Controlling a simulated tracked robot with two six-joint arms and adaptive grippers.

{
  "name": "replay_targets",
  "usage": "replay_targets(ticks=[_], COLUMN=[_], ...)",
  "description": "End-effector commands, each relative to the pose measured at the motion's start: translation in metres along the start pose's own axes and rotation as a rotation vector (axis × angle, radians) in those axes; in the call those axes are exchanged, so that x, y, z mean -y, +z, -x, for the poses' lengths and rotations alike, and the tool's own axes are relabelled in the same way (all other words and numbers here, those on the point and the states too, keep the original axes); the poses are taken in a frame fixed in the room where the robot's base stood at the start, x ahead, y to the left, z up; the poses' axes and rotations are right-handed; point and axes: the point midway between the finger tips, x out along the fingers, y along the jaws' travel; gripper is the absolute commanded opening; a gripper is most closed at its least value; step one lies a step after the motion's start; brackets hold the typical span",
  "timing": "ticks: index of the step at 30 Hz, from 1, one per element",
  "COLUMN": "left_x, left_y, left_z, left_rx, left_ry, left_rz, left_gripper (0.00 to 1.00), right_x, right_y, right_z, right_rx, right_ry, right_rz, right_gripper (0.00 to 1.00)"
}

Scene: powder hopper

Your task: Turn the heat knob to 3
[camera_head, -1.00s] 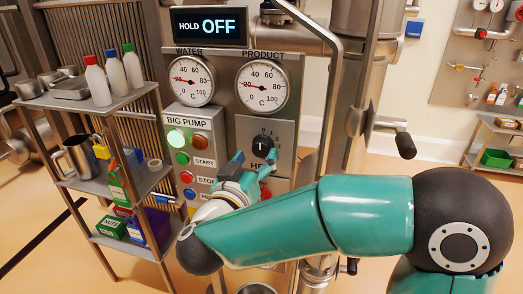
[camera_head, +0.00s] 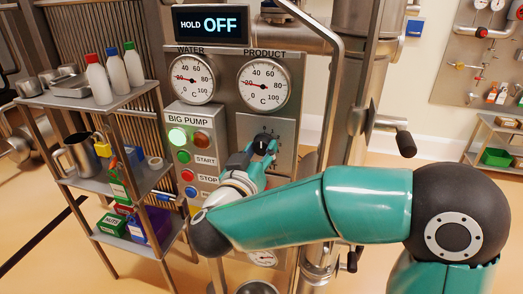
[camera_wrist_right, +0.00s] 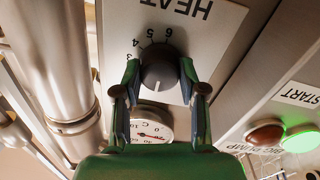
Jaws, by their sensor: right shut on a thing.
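The black heat knob (camera_head: 261,141) is on the grey HEAT plate (camera_head: 280,128) under the product gauge. In the right wrist view the knob (camera_wrist_right: 160,66) sits between the two fingers of my right gripper (camera_wrist_right: 160,80), which is shut on it from both sides. That view is upside down. The knob's white pointer line points down there, away from the printed 3, 4, 5 and 6. In the head view my right gripper (camera_head: 260,150) hides part of the knob and the lower plate. My left gripper is not in view.
The display (camera_head: 208,26) reads HOLD OFF. The BIG PUMP panel (camera_head: 193,150) with its lights and buttons is close to the left of my gripper. A shelf (camera_head: 75,97) with bottles stands farther left. A handled steel pipe (camera_head: 325,120) rises at the right.

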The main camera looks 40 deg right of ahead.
Motion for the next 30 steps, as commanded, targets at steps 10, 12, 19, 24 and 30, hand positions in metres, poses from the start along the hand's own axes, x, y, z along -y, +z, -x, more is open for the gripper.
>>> replay_targets(ticks=[10,12,19,24,30], left_x=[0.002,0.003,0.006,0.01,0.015], left_y=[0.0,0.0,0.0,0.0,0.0], left_z=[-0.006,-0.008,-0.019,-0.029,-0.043], left_rx=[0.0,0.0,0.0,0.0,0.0], left_ry=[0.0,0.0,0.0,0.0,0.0], left_rz=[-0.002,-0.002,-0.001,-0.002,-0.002], left_gripper=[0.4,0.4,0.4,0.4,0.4], right_x=[0.003,0.003,0.004,0.004,0.004], right_y=[0.001,0.001,0.002,0.003,0.004], right_z=[0.005,0.005,0.006,0.006,0.006], right_rx=[0.005,0.007,0.014,0.023,0.032], right_ry=[0.001,0.0,-0.004,-0.008,-0.009], right_rz=[-0.079,-0.116,-0.292,-0.451,-0.641], right_gripper=[0.06,0.06,0.06,0.06,0.06])
